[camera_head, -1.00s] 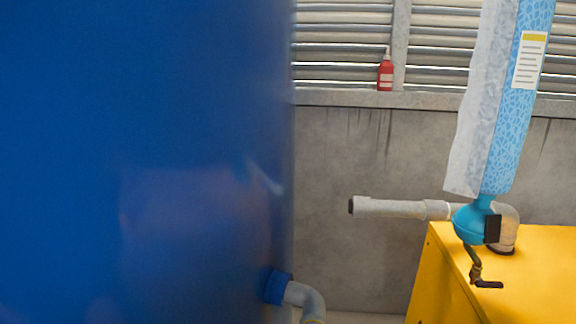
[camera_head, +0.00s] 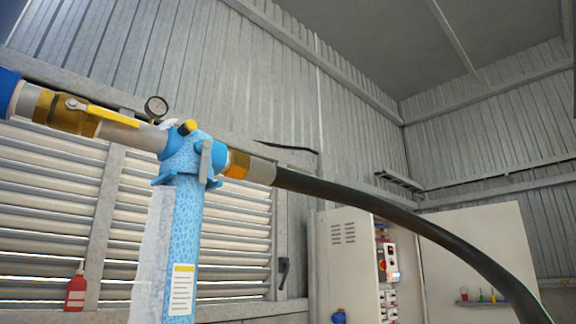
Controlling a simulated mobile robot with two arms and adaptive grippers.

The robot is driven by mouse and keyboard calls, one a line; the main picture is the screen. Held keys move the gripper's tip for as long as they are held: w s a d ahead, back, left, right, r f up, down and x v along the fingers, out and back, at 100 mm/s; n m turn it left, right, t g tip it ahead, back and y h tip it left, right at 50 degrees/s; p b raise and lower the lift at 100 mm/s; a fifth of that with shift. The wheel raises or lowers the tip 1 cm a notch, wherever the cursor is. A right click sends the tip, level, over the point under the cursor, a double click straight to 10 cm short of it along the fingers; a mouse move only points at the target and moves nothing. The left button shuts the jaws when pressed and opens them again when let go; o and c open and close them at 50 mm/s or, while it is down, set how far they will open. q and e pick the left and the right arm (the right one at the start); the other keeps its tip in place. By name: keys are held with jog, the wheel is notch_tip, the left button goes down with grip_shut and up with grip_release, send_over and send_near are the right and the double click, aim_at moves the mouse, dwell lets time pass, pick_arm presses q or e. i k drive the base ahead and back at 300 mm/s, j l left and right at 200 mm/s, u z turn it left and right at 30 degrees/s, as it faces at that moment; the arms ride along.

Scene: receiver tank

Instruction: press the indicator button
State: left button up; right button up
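A tall blue filter housing (camera_head: 184,235) stands upright with a white label (camera_head: 181,288) on its front. On its blue head (camera_head: 190,155) sits a small yellow button-like cap (camera_head: 188,127), tilted and sticking up; it may be the indicator button, but I cannot tell for sure. A round pressure gauge (camera_head: 156,107) is just left of the head. Neither of my grippers shows in the head view.
A pipe with a yellow-handled valve (camera_head: 98,112) enters from the left. A black hose (camera_head: 390,210) arcs down to the right. Behind are a grey cabinet (camera_head: 345,268) with a control panel (camera_head: 388,275) and a red bottle (camera_head: 75,290) on the ledge.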

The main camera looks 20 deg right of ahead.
aim_at(191, 124)
jog(key=z, duration=0.3)
jog(key=k+j, duration=0.15)
jog(key=k, duration=0.4)
jog(key=k+j, duration=0.15)
jog(key=k, duration=0.45)
